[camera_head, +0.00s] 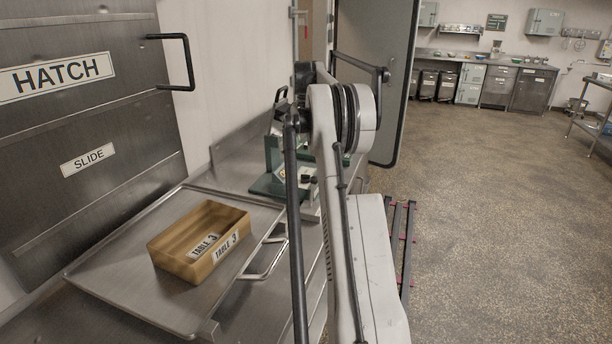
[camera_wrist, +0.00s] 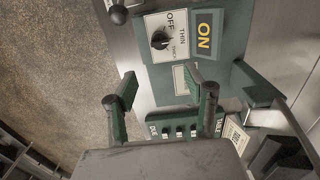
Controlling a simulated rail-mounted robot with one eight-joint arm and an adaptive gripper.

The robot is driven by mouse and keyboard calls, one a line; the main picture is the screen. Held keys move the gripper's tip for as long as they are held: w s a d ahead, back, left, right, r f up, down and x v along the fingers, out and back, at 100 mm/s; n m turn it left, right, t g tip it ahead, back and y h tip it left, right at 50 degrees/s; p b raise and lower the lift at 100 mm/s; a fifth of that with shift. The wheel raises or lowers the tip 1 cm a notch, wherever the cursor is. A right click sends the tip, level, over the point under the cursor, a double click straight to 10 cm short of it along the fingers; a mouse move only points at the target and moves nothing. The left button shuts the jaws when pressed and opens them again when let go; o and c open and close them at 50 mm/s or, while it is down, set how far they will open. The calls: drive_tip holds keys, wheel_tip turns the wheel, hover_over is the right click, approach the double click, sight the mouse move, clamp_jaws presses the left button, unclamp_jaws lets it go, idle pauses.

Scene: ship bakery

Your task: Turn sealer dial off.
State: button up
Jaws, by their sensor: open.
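The sealer (camera_head: 276,184) is a green machine on the steel counter, largely hidden behind my arm in the head view. In the wrist view its front panel (camera_wrist: 221,74) shows a black dial (camera_wrist: 160,40) on a white plate marked OFF, THIN and THICK. The pointer direction is too small to tell. A dark label beside the dial reads ON in yellow. My gripper (camera_wrist: 162,92) is open and empty, its two green-padded fingers apart, below the dial in the wrist view and not touching it. The gripper is hidden in the head view.
A brown box (camera_head: 172,262) marked TABLE 3 sits on a steel tray (camera_head: 110,286) left of my arm. A steel hatch (camera_head: 70,130) is on the left wall. A black ball knob (camera_wrist: 118,14) stands near the dial. The floor at right is clear.

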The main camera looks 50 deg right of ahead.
sight(306, 178)
wheel_tip(306, 178, down, 13)
drive_tip(key=shift+f, duration=0.2)
idle(0.3)
drive_tip(key=shift+c, duration=0.3)
drive_tip(key=c, duration=1.1)
drive_tip(key=shift+o, duration=0.2)
drive_tip(key=shift+n, duration=0.3)
drive_tip(key=n+b, duration=0.2)
drive_tip(key=n, duration=0.3)
drive_tip(key=shift+w+a+n, duration=0.1)
drive_tip(key=shift+w+n, duration=0.05)
drive_tip(key=shift+n, duration=0.15)
drive_tip(key=n+b, duration=0.1)
drive_tip(key=n, duration=0.4)
drive_tip(key=shift+a+n, duration=0.1)
drive_tip(key=shift+n, duration=0.2)
